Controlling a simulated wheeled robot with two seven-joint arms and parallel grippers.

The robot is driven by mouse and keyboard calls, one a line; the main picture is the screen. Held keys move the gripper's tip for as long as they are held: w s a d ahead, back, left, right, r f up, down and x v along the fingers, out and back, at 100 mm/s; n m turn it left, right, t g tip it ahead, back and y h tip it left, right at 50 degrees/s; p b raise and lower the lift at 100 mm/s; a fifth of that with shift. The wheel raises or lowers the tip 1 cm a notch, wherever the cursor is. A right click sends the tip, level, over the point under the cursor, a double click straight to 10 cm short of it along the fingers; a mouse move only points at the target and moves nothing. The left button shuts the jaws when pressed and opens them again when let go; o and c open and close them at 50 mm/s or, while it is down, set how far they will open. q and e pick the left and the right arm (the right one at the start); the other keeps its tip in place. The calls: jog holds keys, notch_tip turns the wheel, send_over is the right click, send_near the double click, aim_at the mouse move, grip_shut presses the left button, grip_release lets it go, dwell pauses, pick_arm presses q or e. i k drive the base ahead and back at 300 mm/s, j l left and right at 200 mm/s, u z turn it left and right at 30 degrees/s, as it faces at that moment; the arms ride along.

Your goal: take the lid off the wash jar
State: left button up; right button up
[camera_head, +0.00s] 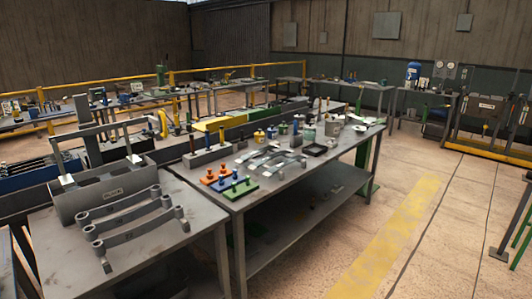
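Neither of my grippers is in view. Several small jars and cans stand on the far half of the long grey workbench (283,177). Among them are a yellow can (259,137), a grey-green jar (309,136) and a pale grey container (333,127). They are too small for me to tell which is the wash jar or whether it has its lid on. A small whitish round piece (360,128) lies flat near the bench's right edge; I cannot tell what it is.
Orange, blue and green peg blocks (238,188) stand at the bench's near end. The floor right of the bench, with a yellow stripe (395,235), is clear.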

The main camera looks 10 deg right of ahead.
aim_at(311, 126)
jog(key=i+l+z, duration=0.3)
jog(key=i, duration=0.25)
jog(key=i+l+z, duration=0.35)
jog(key=i, duration=0.2)
jog(key=i+j+z, duration=0.1)
jog(key=i+z, duration=0.2)
jog(key=i, duration=0.25)
